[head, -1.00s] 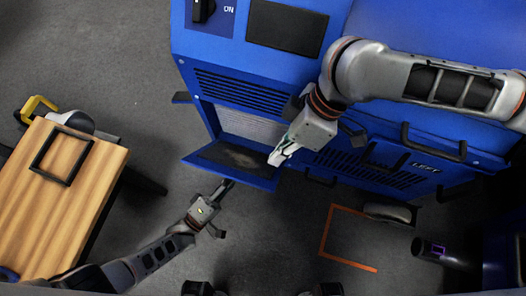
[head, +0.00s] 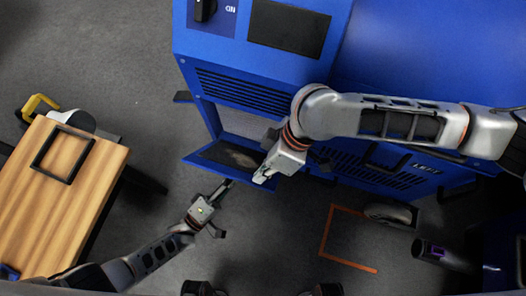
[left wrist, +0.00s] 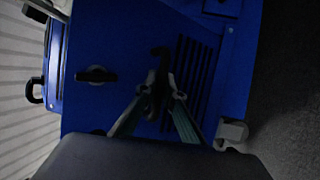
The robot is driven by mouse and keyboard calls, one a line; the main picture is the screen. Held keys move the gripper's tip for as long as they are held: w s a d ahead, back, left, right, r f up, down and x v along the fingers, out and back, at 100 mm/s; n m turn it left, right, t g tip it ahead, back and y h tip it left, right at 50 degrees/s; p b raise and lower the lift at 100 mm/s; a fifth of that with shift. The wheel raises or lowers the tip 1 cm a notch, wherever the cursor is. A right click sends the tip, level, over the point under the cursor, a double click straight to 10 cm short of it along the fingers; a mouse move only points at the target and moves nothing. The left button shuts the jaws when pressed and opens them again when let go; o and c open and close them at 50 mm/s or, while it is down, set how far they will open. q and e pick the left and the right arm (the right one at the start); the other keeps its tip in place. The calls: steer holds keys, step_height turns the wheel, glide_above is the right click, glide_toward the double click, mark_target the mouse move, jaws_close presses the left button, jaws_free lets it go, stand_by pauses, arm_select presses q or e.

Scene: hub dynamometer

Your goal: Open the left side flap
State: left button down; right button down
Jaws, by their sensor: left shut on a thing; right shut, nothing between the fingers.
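A blue flap (head: 212,165) stands out from the lower front of the blue cabinet (head: 185,62), with a pale opening above it and a dark patch on its inner face. My left gripper (head: 227,185) is at the flap's outer edge. In the left wrist view, the left gripper's fingers (left wrist: 160,92) are closed on a dark hooked piece, probably a handle, before a blue slotted face. My right gripper (head: 264,178) is shut and empty, by the flap's right corner; I cannot tell whether it touches. Its arm partly covers the side lettered LEFT (head: 425,168).
A wooden-topped table (head: 45,205) with a black frame (head: 62,155) stands at the left. A wheel (head: 390,215) and an orange floor marking (head: 323,235) are at the lower right. Floor between table and cabinet is mostly clear.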

arm_select(q)
steer(key=shift+s+d+r, duration=0.1)
steer(key=shift+s, duration=0.1)
arm_select(e)
steer(key=shift+s+a+f, duration=0.2)
steer(key=shift+s+f, duration=0.25)
steer(key=shift+s, duration=0.3)
arm_select(q)
steer(key=shift+w+r, duration=0.1)
steer(key=shift+w, duration=0.05)
steer(key=c, duration=2.1)
jaws_free()
steer(key=shift+r, duration=0.1)
steer(key=shift+c, duration=0.2)
arm_select(e)
steer(key=shift+s, duration=0.1)
steer(key=shift+r, duration=0.1)
arm_select(q)
steer(key=shift+w, duration=0.15)
